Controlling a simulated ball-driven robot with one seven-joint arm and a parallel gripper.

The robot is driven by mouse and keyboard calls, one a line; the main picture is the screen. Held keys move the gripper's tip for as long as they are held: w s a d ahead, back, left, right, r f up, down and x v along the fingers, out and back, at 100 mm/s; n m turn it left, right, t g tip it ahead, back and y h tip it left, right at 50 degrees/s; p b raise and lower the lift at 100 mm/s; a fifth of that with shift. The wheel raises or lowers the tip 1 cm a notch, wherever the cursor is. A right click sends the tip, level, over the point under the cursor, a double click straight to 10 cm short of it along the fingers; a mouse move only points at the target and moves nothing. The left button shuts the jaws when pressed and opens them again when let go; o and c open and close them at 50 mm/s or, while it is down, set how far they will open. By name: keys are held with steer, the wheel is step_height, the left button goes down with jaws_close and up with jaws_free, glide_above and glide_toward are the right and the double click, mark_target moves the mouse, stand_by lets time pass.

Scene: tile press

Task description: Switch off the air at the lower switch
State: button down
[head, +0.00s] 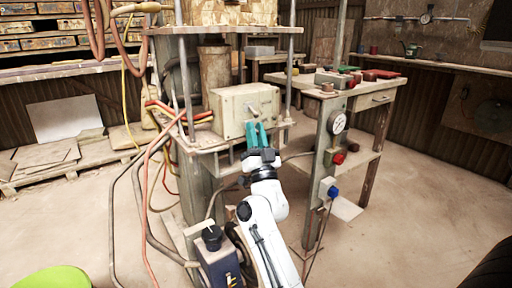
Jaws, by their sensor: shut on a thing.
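My gripper (257,135), with teal fingers, is raised in front of the lower part of a beige box (230,108) on the press. It is shut on a small part that the fingers hide; I cannot tell what it is. On the post to the right, a blue knob (333,192) on a small plate is the lower of two switches. A red knob (339,158) sits above it. My gripper is up and to the left of both knobs, clearly apart from them. I cannot read which way either knob is turned.
A round gauge (338,123) is above the red knob. The workbench (362,88) behind holds small red, green and grey items. Loose hoses (140,200) hang left of the press. A box with a black knob (211,232) stands low beside my arm. The floor at right is clear.

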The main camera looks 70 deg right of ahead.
steer(key=shift+w+a+f+m+b, duration=0.1)
steer(key=shift+w+f+m+b, duration=0.15)
steer(key=shift+b, duration=0.65)
steer(key=shift+r, duration=0.1)
steer(key=c, duration=1.4)
jaws_free()
steer(key=shift+h, duration=0.4)
steer(key=shift+o, duration=0.2)
steer(key=shift+s, duration=0.1)
steer(key=p+v, duration=0.1)
steer(key=v, duration=0.9)
steer(key=shift+s+a+f, duration=0.2)
steer(key=shift+a+f, duration=0.05)
